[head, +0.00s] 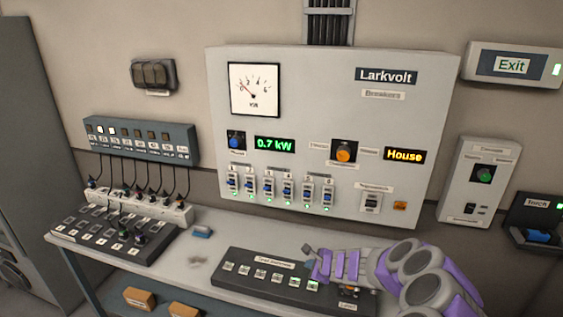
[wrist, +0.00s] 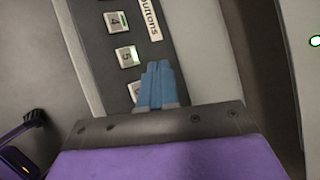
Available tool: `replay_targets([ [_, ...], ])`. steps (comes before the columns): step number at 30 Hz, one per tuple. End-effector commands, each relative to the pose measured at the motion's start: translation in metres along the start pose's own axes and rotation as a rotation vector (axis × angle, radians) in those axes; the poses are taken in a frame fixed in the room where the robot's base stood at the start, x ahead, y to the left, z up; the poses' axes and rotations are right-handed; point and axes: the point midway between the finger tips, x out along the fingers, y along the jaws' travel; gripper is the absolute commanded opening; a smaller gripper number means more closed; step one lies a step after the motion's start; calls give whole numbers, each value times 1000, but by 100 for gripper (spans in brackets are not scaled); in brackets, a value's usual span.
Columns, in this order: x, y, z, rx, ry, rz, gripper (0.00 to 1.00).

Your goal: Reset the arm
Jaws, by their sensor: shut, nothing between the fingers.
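My gripper (head: 308,251) is at the end of my grey and purple arm, over the right part of a dark button panel (head: 236,281) on the table. In the wrist view its blue fingers (wrist: 158,82) are together and empty. They are in front of the panel's lower buttons and partly cover one. I cannot tell whether the fingertips touch the panel. My arm hides part of the panel's right end.
A Larkvolt breaker board (head: 325,130) hangs on the wall behind the table (head: 205,260). A fader desk (head: 112,236) and a power strip (head: 140,206) stand at the left. A small blue block (head: 202,231) lies between desk and panel. Wall boxes (head: 478,180) are at the right.

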Motion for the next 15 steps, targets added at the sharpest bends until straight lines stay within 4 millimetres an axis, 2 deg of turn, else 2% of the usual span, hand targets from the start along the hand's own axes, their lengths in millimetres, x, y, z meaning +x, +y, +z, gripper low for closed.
replay_targets([
  [5, -44, -7, 93, -225, -185, 11, 0],
  [6, -59, -4, 118, -296, -235, 20, 0],
  [9, -98, 12, 169, -477, -345, 48, 0],
  [12, -139, 34, 207, -659, -431, 84, 0],
  [15, -179, 64, 230, -839, -497, 137, 0],
])
